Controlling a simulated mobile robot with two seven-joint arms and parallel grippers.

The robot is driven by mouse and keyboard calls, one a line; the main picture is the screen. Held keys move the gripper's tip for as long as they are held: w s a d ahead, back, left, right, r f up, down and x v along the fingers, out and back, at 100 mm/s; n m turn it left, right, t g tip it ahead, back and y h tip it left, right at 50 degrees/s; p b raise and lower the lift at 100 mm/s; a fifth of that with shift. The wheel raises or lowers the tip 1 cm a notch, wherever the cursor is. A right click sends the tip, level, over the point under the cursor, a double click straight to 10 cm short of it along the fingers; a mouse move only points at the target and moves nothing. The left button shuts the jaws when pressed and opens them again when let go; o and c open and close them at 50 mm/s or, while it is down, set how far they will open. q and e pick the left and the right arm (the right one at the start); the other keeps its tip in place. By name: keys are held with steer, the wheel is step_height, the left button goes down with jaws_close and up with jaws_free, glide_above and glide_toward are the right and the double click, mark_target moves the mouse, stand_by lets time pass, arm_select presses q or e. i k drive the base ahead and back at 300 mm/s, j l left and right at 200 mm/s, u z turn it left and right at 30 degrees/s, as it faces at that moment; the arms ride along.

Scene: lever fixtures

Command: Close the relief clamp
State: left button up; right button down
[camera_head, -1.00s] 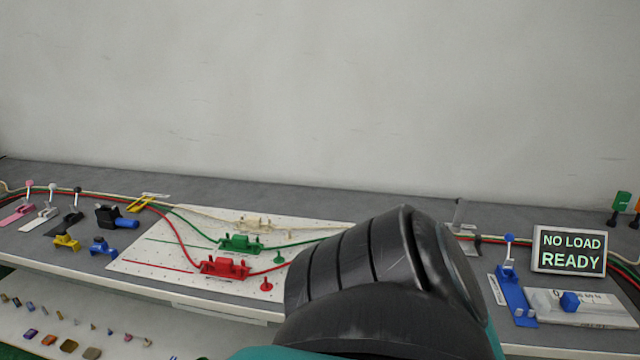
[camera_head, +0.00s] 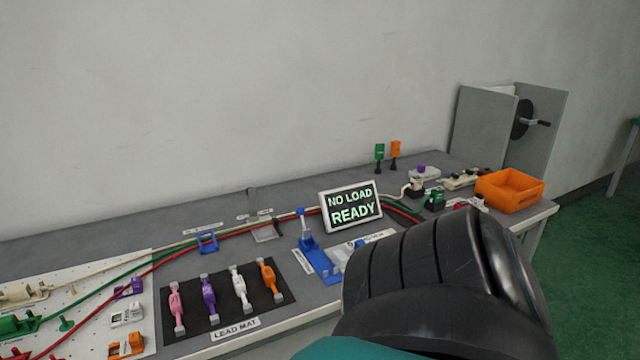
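No label that I can read names the relief clamp, so I cannot tell which fixture it is. A grey fixture (camera_head: 266,232) with a raised lever (camera_head: 252,203) stands at the back of the bench, where the cables run. A blue lever fixture (camera_head: 318,260) stands in front of the display, with its blue-topped handle upright. A small blue frame (camera_head: 207,243) sits at the cables left of the grey fixture. Neither gripper is in view. A black and teal link of my own arm fills the lower right and hides part of the bench.
A display (camera_head: 351,206) reads NO LOAD READY. A black lead mat (camera_head: 222,311) holds several coloured clips. A white pegboard (camera_head: 85,291) lies at left. An orange bin (camera_head: 510,190) and a grey panel stand with a crank (camera_head: 524,120) are at right.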

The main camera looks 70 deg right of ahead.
mark_target(253, 201)
steer(key=z, duration=1.55)
